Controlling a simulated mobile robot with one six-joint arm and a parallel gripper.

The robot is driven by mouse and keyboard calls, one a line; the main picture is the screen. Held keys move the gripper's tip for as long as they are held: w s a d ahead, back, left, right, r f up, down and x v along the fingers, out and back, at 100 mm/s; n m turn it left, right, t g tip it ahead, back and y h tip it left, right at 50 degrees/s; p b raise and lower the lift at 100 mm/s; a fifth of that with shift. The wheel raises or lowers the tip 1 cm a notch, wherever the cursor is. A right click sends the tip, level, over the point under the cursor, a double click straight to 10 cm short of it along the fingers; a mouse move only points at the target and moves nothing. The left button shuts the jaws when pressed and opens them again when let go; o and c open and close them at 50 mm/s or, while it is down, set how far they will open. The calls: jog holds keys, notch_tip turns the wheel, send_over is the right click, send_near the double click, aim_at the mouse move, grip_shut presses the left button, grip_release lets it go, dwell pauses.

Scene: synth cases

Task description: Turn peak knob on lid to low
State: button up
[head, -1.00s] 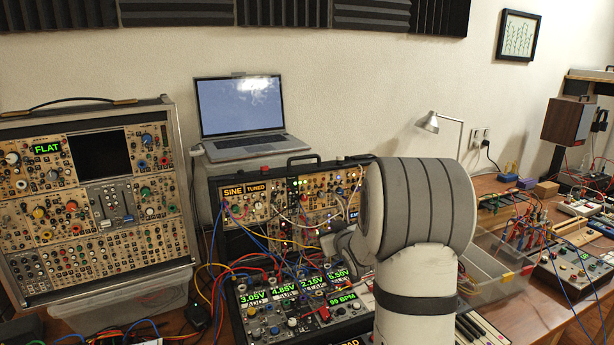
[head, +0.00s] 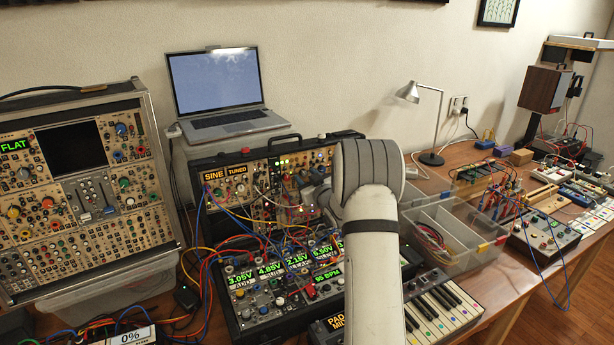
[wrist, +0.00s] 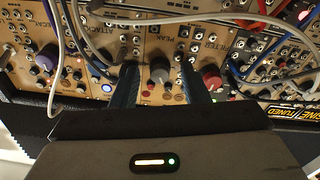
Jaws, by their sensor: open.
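The upright lid (head: 203,163) of the synth case carries rows of tan modules and patch cables. In the wrist view the lid's panel appears upside down. A grey knob (wrist: 160,71) sits between my gripper's two dark fingers (wrist: 160,88), one on each side. A label that seems to read PEAK is on the module just above it in that view. My gripper is open; whether a finger touches the knob I cannot tell. In the head view my gripper (head: 312,186) is at the lid's right half, and my arm hides part of the lid. The knob's pointer is not readable.
A red knob (wrist: 211,77) is close beside the right finger in the wrist view. A grey cable (wrist: 215,17) crosses above the knobs. A laptop (head: 222,95) stands behind the lid. A clear tray (head: 455,235) and a keyboard (head: 440,305) lie right of my arm.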

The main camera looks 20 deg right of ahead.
grip_shut()
jog(key=shift+f+m+b, duration=0.2)
jog(key=shift+m+b, duration=0.7)
jog(key=shift+b, duration=0.25)
jog(key=m, duration=0.1)
jog(key=m+b, duration=0.1)
jog(key=m, duration=0.1)
jog(key=shift+a+r+m+h, duration=0.1)
jog(key=shift+r+m+h, duration=0.15)
jog(key=shift+m+h, duration=0.15)
grip_release()
jog(key=s+b, duration=0.2)
jog(key=s, duration=0.5)
jog(key=shift+s, duration=0.35)
